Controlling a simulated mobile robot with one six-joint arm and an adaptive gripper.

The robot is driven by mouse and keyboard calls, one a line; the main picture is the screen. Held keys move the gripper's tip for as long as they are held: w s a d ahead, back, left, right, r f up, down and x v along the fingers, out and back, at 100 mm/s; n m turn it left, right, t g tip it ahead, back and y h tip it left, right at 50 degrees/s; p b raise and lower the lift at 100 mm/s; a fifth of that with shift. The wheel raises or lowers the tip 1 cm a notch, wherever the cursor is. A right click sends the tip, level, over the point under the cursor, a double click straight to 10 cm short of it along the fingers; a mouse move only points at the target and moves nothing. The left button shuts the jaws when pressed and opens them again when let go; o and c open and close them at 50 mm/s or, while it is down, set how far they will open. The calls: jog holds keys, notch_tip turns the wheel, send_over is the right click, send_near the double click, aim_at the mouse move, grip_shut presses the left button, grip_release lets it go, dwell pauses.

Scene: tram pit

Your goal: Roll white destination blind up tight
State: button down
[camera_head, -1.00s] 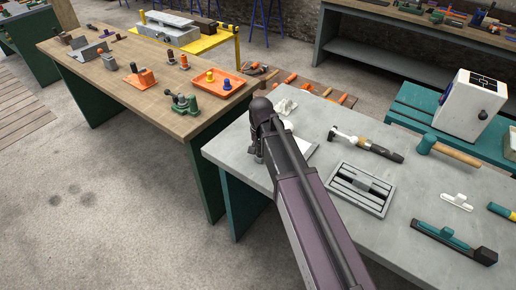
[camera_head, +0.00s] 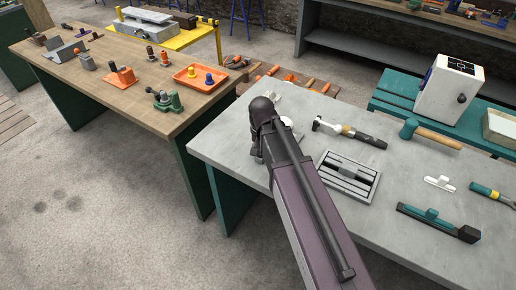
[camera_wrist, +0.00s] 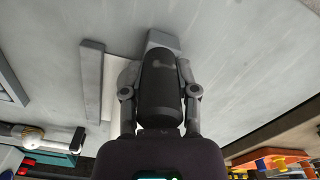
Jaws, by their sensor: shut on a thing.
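The white blind (camera_wrist: 109,101) shows as a pale strip between a grey bar (camera_wrist: 92,80) and my left finger in the wrist view. In the head view a small part of the white blind (camera_head: 299,137) shows beside my arm on the grey bench. In the head view my gripper (camera_head: 258,152) is mostly hidden behind my arm.
On the grey bench (camera_head: 235,150) lie a slotted grey frame (camera_head: 347,178), a hand tool (camera_head: 350,133), a teal mallet (camera_head: 425,133) and a teal-handled bar (camera_head: 437,222). A white box (camera_head: 449,86) stands behind. A wooden bench (camera_head: 130,105) is at left, across a narrow gap.

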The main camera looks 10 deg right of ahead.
jog(key=shift+s+d, duration=0.7)
jog(key=shift+d, duration=0.15)
jog(key=shift+c, duration=1.5)
grip_release()
